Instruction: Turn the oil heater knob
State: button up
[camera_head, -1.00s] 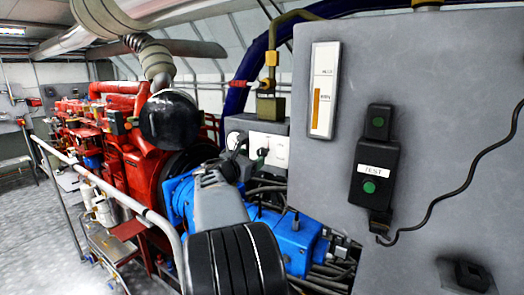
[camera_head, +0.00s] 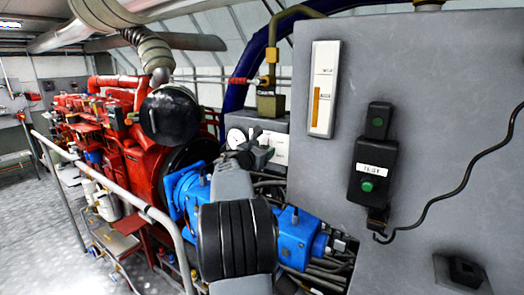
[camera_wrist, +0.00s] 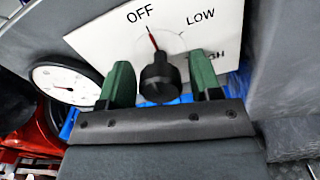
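The oil heater knob (camera_wrist: 160,80) is a round black knob on a white panel (camera_wrist: 105,40) marked OFF, LOW and a partly hidden word ending in GH. A red pointer line above the knob points at OFF. In the wrist view my gripper (camera_wrist: 164,75) is open, with one green finger on each side of the knob. Gaps show between the knob and both fingers. In the head view my gripper (camera_head: 258,152) is in front of the white panel (camera_head: 275,145) and hides the knob.
A round white gauge (camera_head: 236,138) is left of the panel. A large grey cabinet (camera_head: 440,100) with a black TEST box (camera_head: 373,170) stands close on the right. Blue machinery (camera_head: 298,240) is below, the red engine (camera_head: 130,160) and a handrail (camera_head: 110,185) left.

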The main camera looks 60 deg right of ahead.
jog(key=c, duration=0.8)
jog(key=shift+o, duration=0.2)
jog(key=shift+b, duration=0.35)
jog(key=m+b, duration=0.1)
jog(key=b, duration=0.2)
jog(key=shift+f+m, duration=0.25)
jog(key=shift+m, duration=0.15)
jog(key=m+b, duration=0.3)
jog(key=b, duration=0.1)
jog(key=shift+s+m+b, duration=0.1)
jog(key=shift+m+b, duration=0.25)
jog(key=shift+m, duration=0.05)
jog(key=m+b, duration=0.3)
jog(key=shift+r+m+b, duration=0.2)
jog(key=shift+m+b, duration=1.15)
jog(key=shift+m, duration=0.15)
